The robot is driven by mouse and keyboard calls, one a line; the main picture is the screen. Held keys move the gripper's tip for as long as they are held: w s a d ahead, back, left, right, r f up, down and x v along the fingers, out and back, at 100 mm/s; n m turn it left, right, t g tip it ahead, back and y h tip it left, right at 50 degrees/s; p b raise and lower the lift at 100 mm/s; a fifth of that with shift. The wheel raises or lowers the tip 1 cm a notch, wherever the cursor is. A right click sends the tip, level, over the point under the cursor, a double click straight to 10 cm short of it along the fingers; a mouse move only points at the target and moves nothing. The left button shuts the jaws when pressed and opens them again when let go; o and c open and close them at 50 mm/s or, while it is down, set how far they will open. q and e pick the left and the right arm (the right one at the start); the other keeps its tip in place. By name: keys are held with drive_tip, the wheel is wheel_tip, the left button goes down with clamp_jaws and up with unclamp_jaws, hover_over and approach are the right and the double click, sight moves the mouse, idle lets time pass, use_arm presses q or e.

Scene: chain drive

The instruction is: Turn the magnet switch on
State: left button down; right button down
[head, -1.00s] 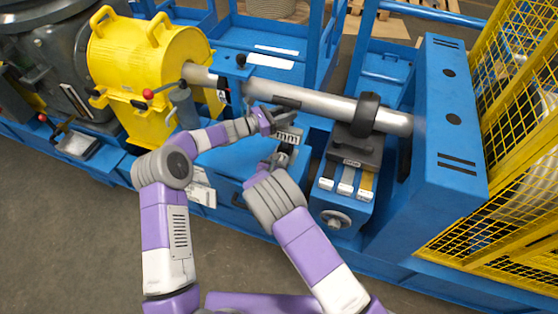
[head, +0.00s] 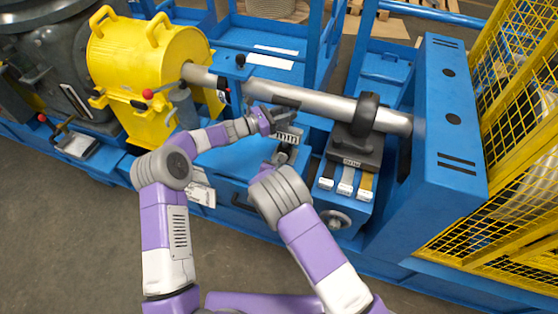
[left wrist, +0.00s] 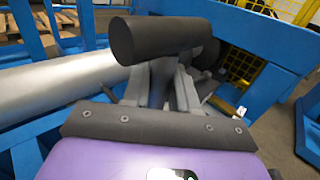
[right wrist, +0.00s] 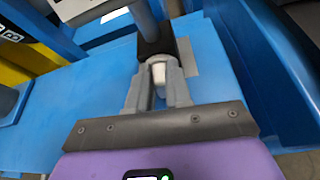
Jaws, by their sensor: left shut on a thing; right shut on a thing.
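My left gripper (head: 284,117) is shut on a dark grey part beside the steel shaft (head: 310,98). In the left wrist view, a dark cylinder (left wrist: 155,38) lies across just beyond the fingers, and the fingers close on a grey post (left wrist: 160,85). My right gripper (head: 284,153) is below the left one, at the blue bed. In the right wrist view, its fingers are shut on a small pale piece (right wrist: 158,72) below a black block (right wrist: 154,44) with a grey post rising from it. I cannot tell which way the magnet switch is set.
A yellow housing (head: 150,55) with red-knobbed levers stands at left. A blue end frame (head: 450,120) and yellow mesh guard (head: 520,190) bound the right.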

drive_tip(key=shift+s+d+f+m+t+y, duration=0.15)
drive_tip(key=shift+d+m+y, duration=0.15)
drive_tip(key=shift+m, duration=0.25)
drive_tip(key=shift+d+f+m+t+y, duration=0.15)
drive_tip(key=shift+m+y, duration=0.15)
drive_tip(key=shift+m, duration=0.25)
drive_tip(key=shift+s+d+f+m+t+y, duration=0.15)
drive_tip(key=shift+m+t+y, duration=0.15)
drive_tip(key=shift+m, duration=0.35)
drive_tip(key=shift+w+d+r+m+t+y, duration=0.1)
drive_tip(key=shift+m+t+y, duration=0.1)
drive_tip(key=shift+m+y, duration=0.35)
drive_tip(key=c, duration=1)
unclamp_jaws()
drive_tip(key=shift+c, duration=0.2)
drive_tip(key=v, duration=1.2)
drive_tip(key=shift+s, duration=0.1)
drive_tip(key=shift+c, duration=0.4)
